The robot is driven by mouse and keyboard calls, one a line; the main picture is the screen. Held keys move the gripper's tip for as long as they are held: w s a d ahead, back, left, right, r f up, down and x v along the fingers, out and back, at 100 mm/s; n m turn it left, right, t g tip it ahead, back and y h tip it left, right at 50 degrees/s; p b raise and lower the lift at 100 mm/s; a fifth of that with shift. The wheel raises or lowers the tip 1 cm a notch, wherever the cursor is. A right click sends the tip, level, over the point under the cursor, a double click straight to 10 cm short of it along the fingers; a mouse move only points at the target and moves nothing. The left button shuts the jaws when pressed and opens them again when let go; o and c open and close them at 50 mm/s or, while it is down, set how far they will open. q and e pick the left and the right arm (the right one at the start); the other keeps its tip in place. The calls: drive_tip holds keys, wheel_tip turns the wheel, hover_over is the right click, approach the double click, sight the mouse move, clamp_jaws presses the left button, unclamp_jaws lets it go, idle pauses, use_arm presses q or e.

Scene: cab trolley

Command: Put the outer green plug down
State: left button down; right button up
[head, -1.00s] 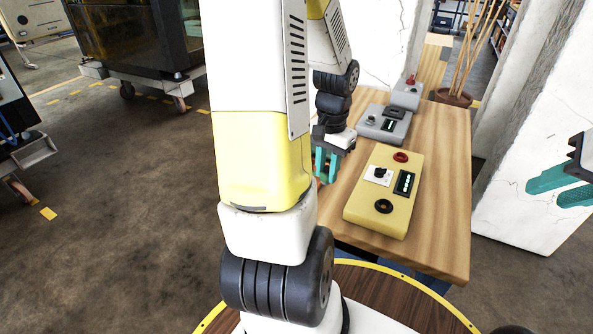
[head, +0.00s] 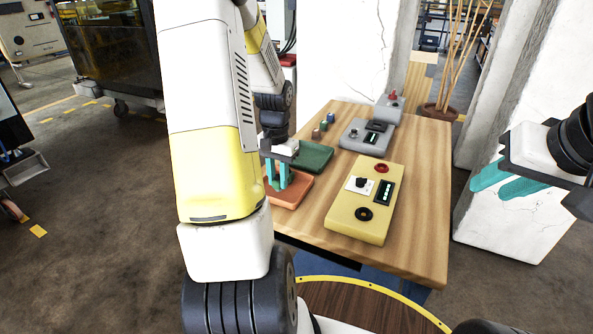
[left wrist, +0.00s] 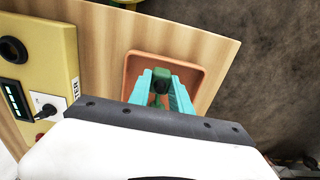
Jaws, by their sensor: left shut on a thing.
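My left gripper (head: 277,176) points down at the orange tray (head: 300,187) on the near left part of the wooden table. In the left wrist view its teal fingers (left wrist: 161,92) are shut on a green plug (left wrist: 156,100) with a dark round end. The plug is over or in the orange tray (left wrist: 137,66); I cannot tell whether it touches the bottom. In the head view the fingers mostly hide the plug. My right gripper (head: 508,183) is empty at the right, away from the table, its fingers apart.
A green tray (head: 318,153) lies just behind the orange one. Several small coloured blocks (head: 323,126) stand behind it. A yellow control box (head: 345,224) sits to the right, with grey boxes (head: 354,141) farther back. The table's right side (head: 425,190) is clear.

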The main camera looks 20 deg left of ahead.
sight(278, 184)
use_arm(q)
drive_tip(key=shift+w+a+f, duration=0.1)
drive_tip(key=shift+w+a, duration=0.35)
drive_tip(key=shift+w, duration=0.4)
drive_tip(key=shift+w+f, duration=0.1)
drive_tip(key=shift+f, duration=1.65)
drive_tip(key=shift+f, duration=0.1)
drive_tip(key=c, duration=1.2)
unclamp_jaws()
